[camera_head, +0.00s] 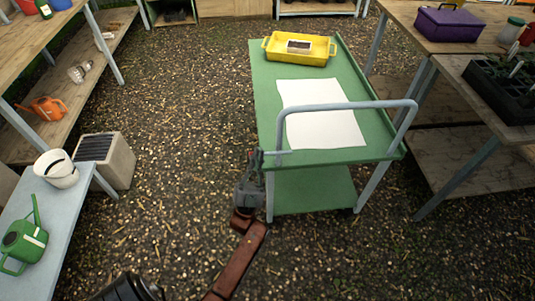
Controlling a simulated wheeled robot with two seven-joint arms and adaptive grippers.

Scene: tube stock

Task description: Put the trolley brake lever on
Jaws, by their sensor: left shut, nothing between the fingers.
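The green trolley (330,156) stands right of centre, with a grey tube handle (345,106) at its near end. A short pale bar (277,152) sticks out at its near left corner; it may be the brake lever, but it is too small to be sure or to tell its setting. My left gripper (255,157) is shut and empty, at that corner beside the bar. I cannot tell whether it touches it. My right gripper is not in view.
The trolley carries a yellow tray (319,62) and a white sheet (322,125). Benches stand right and left; the left one holds a green watering can (24,243) and a white bucket (56,170). A pale box (117,160) stands on the gravel. Gravel left of the trolley is clear.

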